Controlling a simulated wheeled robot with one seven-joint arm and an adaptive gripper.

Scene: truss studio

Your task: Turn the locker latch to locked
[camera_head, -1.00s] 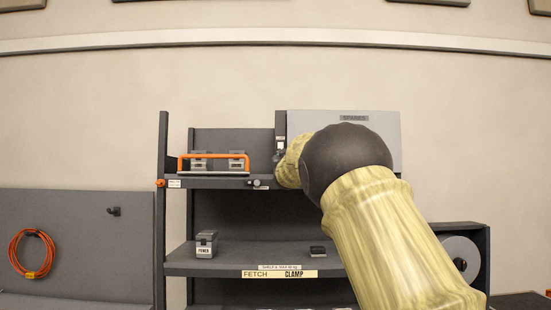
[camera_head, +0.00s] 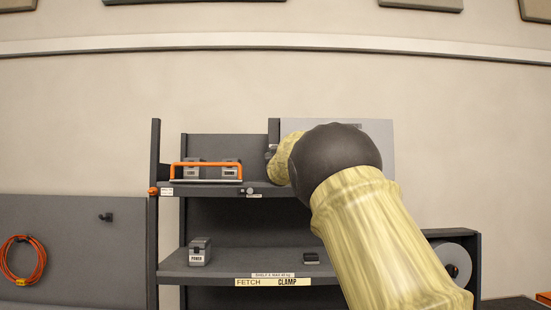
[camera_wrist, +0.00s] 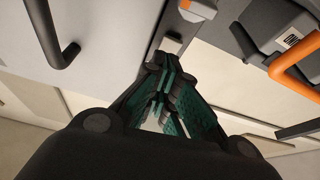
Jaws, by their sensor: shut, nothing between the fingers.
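The locker (camera_head: 380,150) is a pale grey box at the right end of the upper shelf, partly behind my arm. In the wrist view its pale door (camera_wrist: 105,35) fills the upper left and carries a black bar handle (camera_wrist: 48,35). A small light metal piece (camera_wrist: 171,45), apparently the latch, sits by the door's edge just beyond my fingertips. My gripper (camera_wrist: 163,72) has teal-lined fingers, shut and empty, pointing at this piece. I cannot tell whether they touch. The head view hides the fingers and most of the latch area behind my arm.
The lower shelf (camera_head: 225,262) holds a POWER block (camera_head: 200,252) and a small dark block (camera_head: 310,258). An orange cable (camera_head: 40,262) hangs at left.

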